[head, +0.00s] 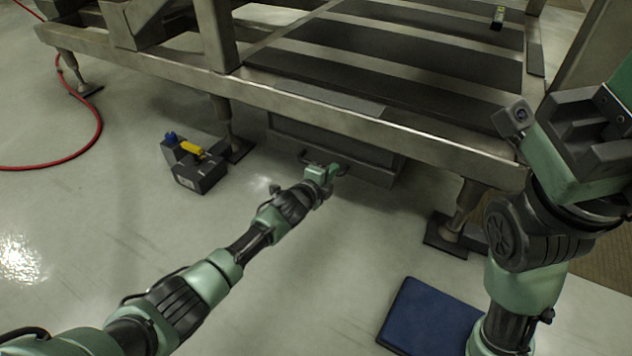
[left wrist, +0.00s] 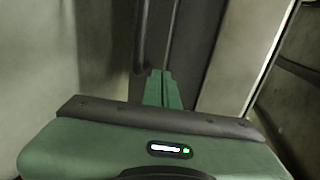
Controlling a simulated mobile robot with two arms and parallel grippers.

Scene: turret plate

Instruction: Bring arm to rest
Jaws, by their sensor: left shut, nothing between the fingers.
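My left arm reaches from the lower left across the floor in the head view.
A large metal frame with dark slats (head: 395,60) spans the top, on legs (head: 462,215). A dark toolbox (head: 200,175) with yellow and blue items stands left of my left arm. A blue mat (head: 430,318) lies at lower right. A red hose (head: 97,125) curves at left.

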